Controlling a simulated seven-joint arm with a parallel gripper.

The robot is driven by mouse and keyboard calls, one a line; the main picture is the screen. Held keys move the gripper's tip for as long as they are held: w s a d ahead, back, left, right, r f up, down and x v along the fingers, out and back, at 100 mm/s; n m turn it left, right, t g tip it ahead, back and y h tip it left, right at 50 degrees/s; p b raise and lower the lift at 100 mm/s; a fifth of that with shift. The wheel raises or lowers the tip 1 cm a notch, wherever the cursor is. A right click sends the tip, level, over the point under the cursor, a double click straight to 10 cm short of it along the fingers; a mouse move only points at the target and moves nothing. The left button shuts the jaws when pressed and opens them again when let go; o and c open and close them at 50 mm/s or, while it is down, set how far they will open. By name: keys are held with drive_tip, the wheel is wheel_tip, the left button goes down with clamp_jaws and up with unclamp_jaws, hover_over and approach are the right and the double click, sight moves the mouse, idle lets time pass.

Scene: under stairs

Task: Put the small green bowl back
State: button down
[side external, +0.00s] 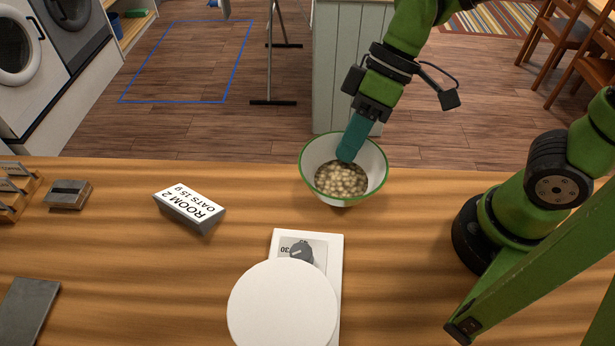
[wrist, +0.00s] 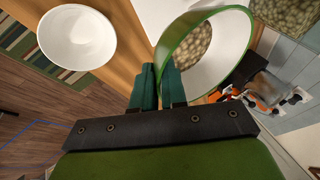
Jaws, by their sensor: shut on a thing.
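The small bowl (side external: 312,162), white with a green rim, holds a layer of round beige pellets (side external: 340,180). It shows near the far edge of the wooden table in the side external view. In the wrist view, the bowl (wrist: 230,72) is at the upper right, with its rim at my fingers. My gripper (side external: 347,152) reaches in from above with its teal fingers at the bowl's far right rim. In the wrist view, my gripper (wrist: 158,72) is shut on that rim. I cannot tell whether the bowl's base touches the table.
A white scale (side external: 335,255) with a dial and round pan (side external: 282,305) stands at the front. A label block (side external: 190,208) reads "ROOM 2 OATS 15 g". The wrist view shows another white bowl (wrist: 75,37). Bare table lies between label and green-rimmed bowl.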

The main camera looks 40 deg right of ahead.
idle(0.4)
drive_tip(key=shift+a+f, duration=0.15)
drive_tip(key=shift+f, duration=0.3)
drive_tip(key=w+f+m+t, duration=0.1)
drive_tip(key=w+f+m, duration=0.2)
drive_tip(key=w, duration=0.4)
drive_tip(key=w+f+m+t, duration=0.2)
drive_tip(key=w+m, duration=0.1)
drive_tip(key=w, duration=0.4)
drive_tip(key=shift+h, duration=0.4)
wheel_tip(320, 180, down, 10)
drive_tip(key=shift+s+a+f, duration=0.1)
drive_tip(key=shift+a, duration=0.05)
drive_tip(key=c, duration=1.2)
unclamp_jaws()
drive_tip(key=shift+f, duration=0.1)
drive_tip(key=shift+o, duration=0.2)
